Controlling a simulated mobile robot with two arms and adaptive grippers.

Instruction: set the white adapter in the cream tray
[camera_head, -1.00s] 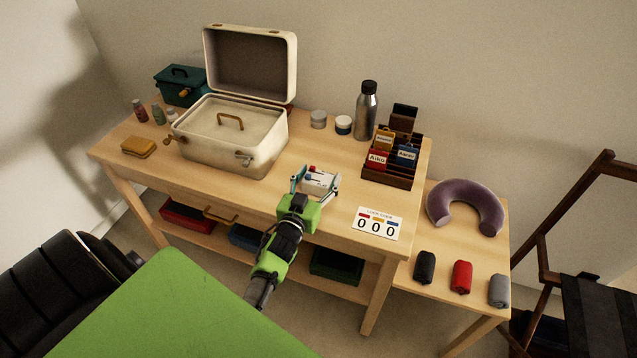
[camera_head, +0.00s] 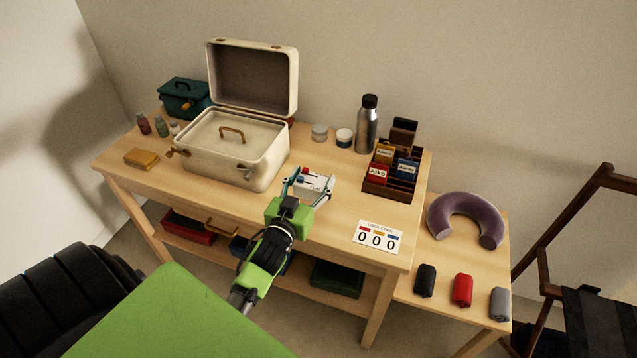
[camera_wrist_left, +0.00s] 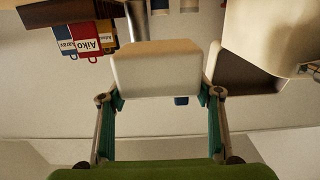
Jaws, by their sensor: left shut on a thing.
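The white adapter (camera_head: 318,182), with red and blue marks on its top, is held between the fingers of my left gripper (camera_head: 308,187). In the left wrist view the adapter (camera_wrist_left: 155,70) fills the space between the fingertips of my left gripper (camera_wrist_left: 160,98). It is to the right of the open cream suitcase (camera_head: 262,166), near its front right corner; its height over the table is hard to tell. The cream tray (camera_head: 207,138), with a brown handle, lies inside the suitcase's lower half. My right gripper is not in view.
The suitcase lid (camera_head: 254,75) stands open at the back. A dark rack (camera_head: 389,191) with name tags, a steel bottle (camera_head: 367,125) and two small jars are to the right. A number card (camera_head: 378,236) lies at the front. The tabletop between suitcase and rack is mostly clear.

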